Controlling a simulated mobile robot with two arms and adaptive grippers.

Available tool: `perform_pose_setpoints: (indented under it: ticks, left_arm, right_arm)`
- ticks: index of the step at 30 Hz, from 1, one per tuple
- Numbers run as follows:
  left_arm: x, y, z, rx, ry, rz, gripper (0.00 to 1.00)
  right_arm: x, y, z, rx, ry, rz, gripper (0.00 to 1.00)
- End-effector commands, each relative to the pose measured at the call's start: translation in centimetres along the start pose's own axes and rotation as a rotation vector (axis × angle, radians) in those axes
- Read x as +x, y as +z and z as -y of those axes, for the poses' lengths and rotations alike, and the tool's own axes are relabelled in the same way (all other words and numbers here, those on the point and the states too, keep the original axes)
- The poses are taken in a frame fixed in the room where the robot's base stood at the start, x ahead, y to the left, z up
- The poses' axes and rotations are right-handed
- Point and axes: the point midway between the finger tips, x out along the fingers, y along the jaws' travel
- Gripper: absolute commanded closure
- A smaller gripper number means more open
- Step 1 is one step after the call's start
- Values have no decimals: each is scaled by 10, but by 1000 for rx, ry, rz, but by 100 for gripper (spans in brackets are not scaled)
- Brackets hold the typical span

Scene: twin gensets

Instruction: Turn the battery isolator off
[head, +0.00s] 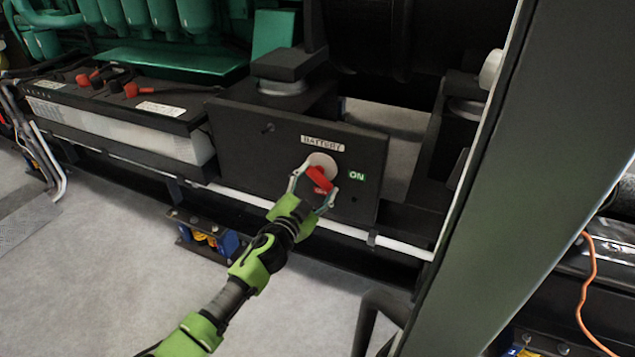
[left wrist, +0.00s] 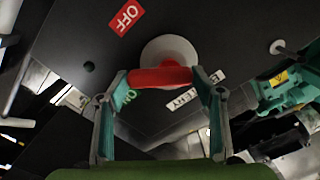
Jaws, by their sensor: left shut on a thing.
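The battery isolator has a red handle (head: 319,178) on a pale round base (head: 323,161), set on a dark upright panel (head: 237,128). A white BATTERY label (head: 322,143) is above it and a green ON label (head: 357,176) to its right. My left gripper (head: 314,186) is shut on the handle. In the left wrist view the red handle (left wrist: 160,77) spans between the two fingertips, with the pale base (left wrist: 170,50) behind. There a red OFF label (left wrist: 127,17) shows clear of the fingers; the ON label is partly hidden by a finger. My right gripper is not in view.
A battery (head: 120,112) with red and black terminals stands left of the panel. A white pipe (head: 270,203) runs along below the panel. A thick dark post (head: 480,200) rises at the right. The grey floor (head: 110,270) in front is open.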

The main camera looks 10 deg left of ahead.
Motion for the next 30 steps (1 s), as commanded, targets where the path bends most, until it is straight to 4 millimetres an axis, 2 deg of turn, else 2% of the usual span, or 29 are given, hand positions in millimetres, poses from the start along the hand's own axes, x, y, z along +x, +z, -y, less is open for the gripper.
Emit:
perform_pose_setpoints:
  ticks: [18,30]
  left_arm:
    - [0,9,0,583,2,1,61]
    - [0,12,2,848,2,0,61]
  right_arm:
    - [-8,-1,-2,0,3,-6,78]
    - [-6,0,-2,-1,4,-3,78]
